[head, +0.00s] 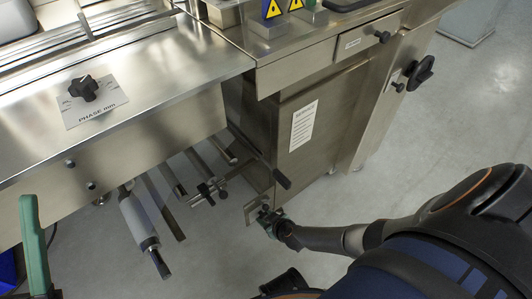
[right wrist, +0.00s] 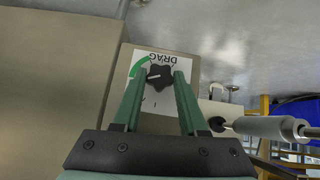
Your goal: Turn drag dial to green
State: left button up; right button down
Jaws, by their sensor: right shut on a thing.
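The drag dial (right wrist: 160,77) is a black lobed knob on a white plate marked DRAG, upside down in the right wrist view. A green arc (right wrist: 138,68) lies left of the knob. The knob's white pointer line points left, near the arc's lower end; its exact alignment is hard to tell. My right gripper (right wrist: 159,84) is shut on the dial, one green finger on each side. In the head view my right gripper (head: 268,217) is at the small low panel, hiding the dial. A green finger of my left gripper (head: 34,245) shows at the left edge.
A black phase knob (head: 84,88) sits on the machine's top ledge. A white roller (head: 138,220) and metal bars stick out below. A black handle (head: 281,179) is just above my right gripper. A metal rod (right wrist: 265,128) is at right in the wrist view.

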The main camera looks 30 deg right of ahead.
pick_arm(q)
jog(key=shift+f, duration=0.15)
pick_arm(e)
jog(key=shift+d, duration=0.1)
jog(key=shift+d+f+m+y+b, duration=0.15)
jog(key=shift+m+y+b, duration=0.45)
jog(key=shift+y+b, duration=0.6)
pick_arm(q)
jog(key=shift+w+d+f+b, duration=0.15)
jog(key=shift+f+b, duration=0.55)
jog(key=shift+f, duration=0.7)
jog(key=shift+d+f+b, duration=0.2)
jog(key=shift+f+b, duration=0.45)
jog(key=shift+f, duration=0.7)
pick_arm(e)
jog(key=shift+d+m+y, duration=0.15)
jog(key=shift+m+y, duration=0.55)
jog(key=shift+y, duration=0.3)
jog(key=shift+d+m+y+b, duration=0.1)
jog(key=shift+m+y+b, duration=0.3)
jog(key=shift+y, duration=0.5)
pick_arm(q)
jog(key=shift+d+f+m, duration=0.1)
jog(key=shift+f+m, duration=0.2)
jog(key=shift+f, duration=0.3)
pick_arm(e)
jog(key=shift+f+m+y, duration=0.1)
jog(key=shift+m+y, duration=0.4)
jog(key=shift+y, duration=0.6)
